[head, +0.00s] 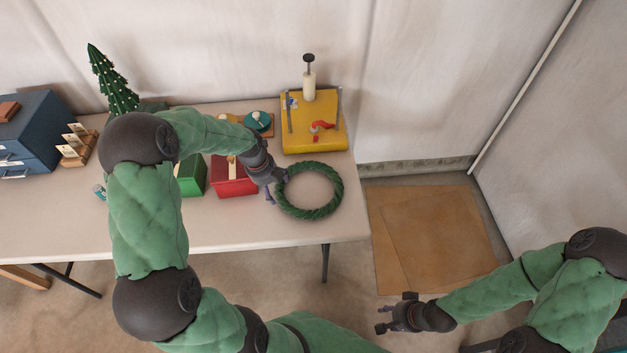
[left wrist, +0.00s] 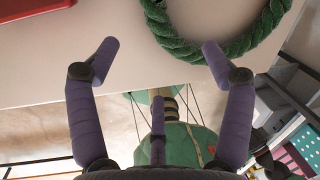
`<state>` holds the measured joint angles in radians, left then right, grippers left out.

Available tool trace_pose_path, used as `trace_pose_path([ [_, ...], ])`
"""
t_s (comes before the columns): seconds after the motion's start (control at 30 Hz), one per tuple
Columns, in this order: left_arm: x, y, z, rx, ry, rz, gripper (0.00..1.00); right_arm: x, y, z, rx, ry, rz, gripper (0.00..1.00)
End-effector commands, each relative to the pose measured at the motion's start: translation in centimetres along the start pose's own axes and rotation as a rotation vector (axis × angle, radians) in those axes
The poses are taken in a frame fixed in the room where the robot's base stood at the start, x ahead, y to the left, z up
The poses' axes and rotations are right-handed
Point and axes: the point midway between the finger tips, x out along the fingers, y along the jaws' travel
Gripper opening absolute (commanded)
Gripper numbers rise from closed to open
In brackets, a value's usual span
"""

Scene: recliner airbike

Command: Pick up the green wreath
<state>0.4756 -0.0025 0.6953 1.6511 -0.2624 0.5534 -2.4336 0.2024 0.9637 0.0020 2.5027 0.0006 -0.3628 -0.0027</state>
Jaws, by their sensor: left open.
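The green wreath (head: 308,213) is a braided ring lying flat on the table near its right end. My left gripper (head: 277,189) is at the wreath's left edge, with its fingers spread and nothing held. In the left wrist view the wreath (left wrist: 246,42) is at the upper right. The right-hand finger of my left gripper (left wrist: 158,50) overlaps the ring in that picture, and the other finger is left of it. I cannot tell whether they touch. My right gripper (head: 393,314) is away from the table at the lower right, its fingers apart and empty.
A red box (head: 232,187) and a green box (head: 190,177) stand left of the wreath. A yellow board (head: 330,140) with a pump-like post is behind it. A small tree (head: 112,83) and blue drawers (head: 45,130) stand further left. The table's front edge is close.

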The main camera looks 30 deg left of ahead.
Motion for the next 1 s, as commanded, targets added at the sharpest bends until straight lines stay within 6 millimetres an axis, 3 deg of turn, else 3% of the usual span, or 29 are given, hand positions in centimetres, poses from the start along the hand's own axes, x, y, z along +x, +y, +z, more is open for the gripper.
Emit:
trace_pose_path([
  [0.3,4.4,0.0,0.0,0.003,0.0,0.001,0.81,1.3,0.5,0.1,0.0,-0.002,0.0,0.4],
  [0.57,6.1,-0.1,-0.1,0.002,0.0,0.0,0.81,1.8,0.6,0.0,0.0,-0.002,0.0,0.4],
  [0.87,10.2,-0.2,-0.2,0.002,0.001,0.001,0.81,3.4,1.2,-0.1,0.0,-0.001,0.0,0.4],
  [1.0,10.6,-0.3,-0.1,0.001,-0.001,-0.001,0.81,3.4,1.2,-0.1,0.0,-0.001,0.0,0.4],
])
